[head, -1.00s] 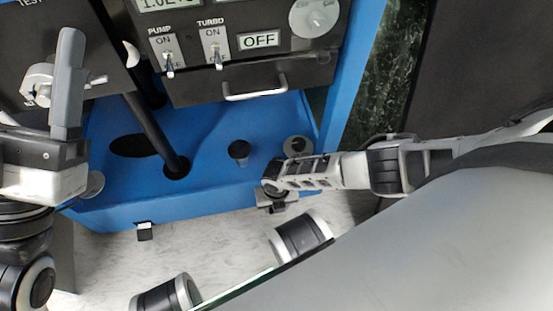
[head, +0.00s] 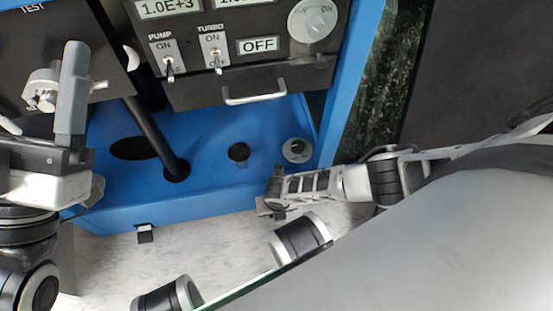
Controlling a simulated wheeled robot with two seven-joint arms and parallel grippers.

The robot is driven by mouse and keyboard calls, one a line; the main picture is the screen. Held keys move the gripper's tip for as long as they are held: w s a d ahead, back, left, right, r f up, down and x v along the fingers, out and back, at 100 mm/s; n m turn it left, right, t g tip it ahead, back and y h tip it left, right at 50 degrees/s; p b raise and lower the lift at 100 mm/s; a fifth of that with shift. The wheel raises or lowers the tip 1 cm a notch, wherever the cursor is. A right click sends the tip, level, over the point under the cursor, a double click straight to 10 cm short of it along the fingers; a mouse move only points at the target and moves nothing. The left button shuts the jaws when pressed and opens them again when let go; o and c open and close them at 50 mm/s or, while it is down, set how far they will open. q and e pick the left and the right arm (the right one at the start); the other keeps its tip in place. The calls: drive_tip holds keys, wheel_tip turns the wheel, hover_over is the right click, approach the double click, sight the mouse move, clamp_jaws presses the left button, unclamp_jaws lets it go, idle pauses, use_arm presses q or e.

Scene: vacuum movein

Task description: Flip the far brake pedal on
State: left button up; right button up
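A blue cart (head: 215,198) stands before me. A small black brake pedal (head: 146,234) sticks out at the left of its lower front edge. A second small dark tab, probably the other brake pedal (head: 279,213), shows just below my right gripper, partly hidden by it. My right gripper (head: 276,187) comes in from the right, low at the cart's front edge, close to that tab; I cannot tell if they touch. Its finger gap is not clear. My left gripper (head: 71,92) points up at the left, seen edge-on, away from both pedals.
A black control panel (head: 240,75) with pump and turbo switches and a drawer handle (head: 254,94) is above. A black post (head: 154,135) rises from the blue base. Pale floor (head: 205,240) lies in front. A dark green marbled strip (head: 386,85) stands at the right.

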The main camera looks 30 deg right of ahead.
drive_tip(key=shift+r, duration=0.25)
drive_tip(key=r+p, duration=0.3)
drive_tip(key=shift+s+r, duration=0.2)
drive_tip(key=shift+r, duration=0.1)
use_arm(q)
wheel_tip(320, 180, down, 12)
drive_tip(key=s+n+g+y+p, duration=0.1)
drive_tip(key=n+g+y+p, duration=0.5)
drive_tip(key=n+y+p, duration=0.1)
drive_tip(key=shift+s+a+r+n+y+p, duration=0.15)
drive_tip(key=shift+a+r+n+y+p, duration=0.05)
drive_tip(key=shift+n+y+p, duration=0.25)
use_arm(e)
wheel_tip(320, 180, up, 12)
drive_tip(key=s, duration=0.1)
drive_tip(key=shift+s+a, duration=0.25)
drive_tip(key=shift+s, duration=0.05)
drive_tip(key=shift+f, duration=0.15)
